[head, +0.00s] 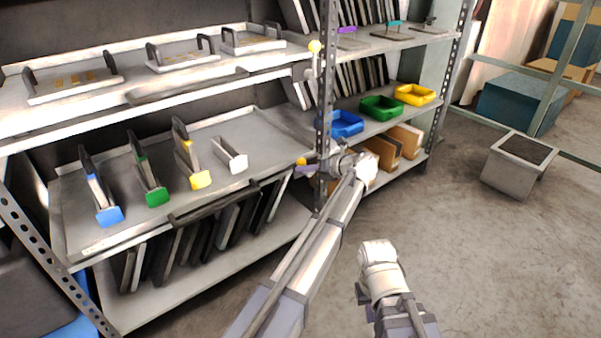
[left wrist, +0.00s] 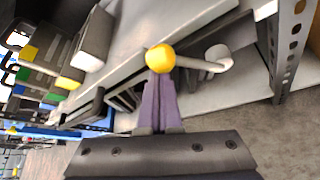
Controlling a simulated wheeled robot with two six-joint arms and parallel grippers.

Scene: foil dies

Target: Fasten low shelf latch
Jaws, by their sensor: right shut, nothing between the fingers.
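The low shelf latch is a pale bent lever (left wrist: 205,63) with a yellow knob (head: 301,161) at the front of the lower shelf, by the perforated post. The yellow knob also shows in the left wrist view (left wrist: 160,58). My left gripper (head: 311,169) is at the latch, its purple fingers together with the knob at their tips. It appears shut on the knob, but the knob hides the very tips. My right gripper (head: 362,294) is low in the head view, far from the latch; it is shut and empty, its fingers mostly hidden.
The lower shelf tray (head: 245,128) holds blue, green, yellow and white-ended holders and has a dark front handle (head: 215,203). The perforated post (head: 324,100) stands close to my left gripper.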

